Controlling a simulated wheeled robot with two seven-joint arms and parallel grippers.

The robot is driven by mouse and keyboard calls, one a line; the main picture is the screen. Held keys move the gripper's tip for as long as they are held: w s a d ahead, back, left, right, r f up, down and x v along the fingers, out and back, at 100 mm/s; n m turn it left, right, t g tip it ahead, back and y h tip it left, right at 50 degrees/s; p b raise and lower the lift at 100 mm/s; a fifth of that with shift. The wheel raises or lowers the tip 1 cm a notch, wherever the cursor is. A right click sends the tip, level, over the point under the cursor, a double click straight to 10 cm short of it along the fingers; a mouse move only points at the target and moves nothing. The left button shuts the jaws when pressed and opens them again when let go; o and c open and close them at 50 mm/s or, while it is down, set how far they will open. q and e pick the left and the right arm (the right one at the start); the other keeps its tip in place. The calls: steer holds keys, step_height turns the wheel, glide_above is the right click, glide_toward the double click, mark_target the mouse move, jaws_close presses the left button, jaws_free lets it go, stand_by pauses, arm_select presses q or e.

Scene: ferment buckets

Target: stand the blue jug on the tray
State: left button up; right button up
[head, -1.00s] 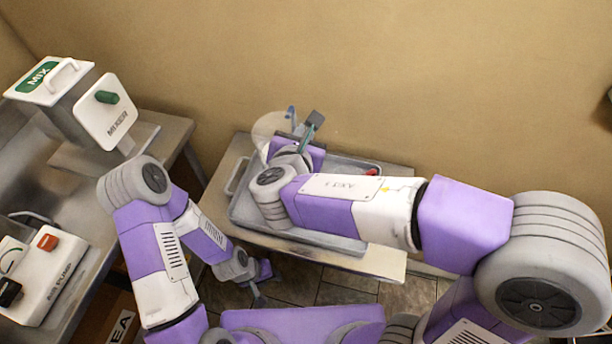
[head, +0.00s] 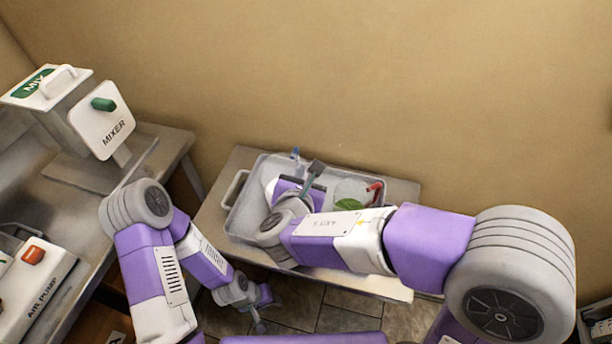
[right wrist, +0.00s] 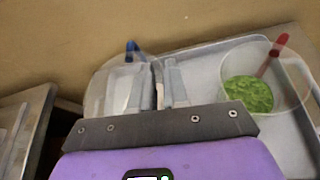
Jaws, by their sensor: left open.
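The blue jug (right wrist: 104,95) is clear, with a blue handle top; in the right wrist view it is at the left, partly behind my right gripper (right wrist: 160,85). The fingers are close together with a thin part of the jug between them. In the head view the jug's blue part (head: 295,153) shows at the back left of the grey tray (head: 237,215), beside my right gripper (head: 314,178). The jug's base is hidden, so I cannot tell whether it touches the tray. My left gripper (head: 262,306) is open and empty, low in front of the side table.
A clear jug with a red handle (head: 376,187) and green contents (right wrist: 248,93) stands on the tray's right part. The tray is on a small table against the wall. A mixer (head: 104,120) and an air pump (head: 35,285) are on the left bench.

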steer(key=o, duration=0.3)
steer(key=shift+o, duration=0.2)
steer(key=p+v, duration=0.3)
steer(key=v, duration=0.9)
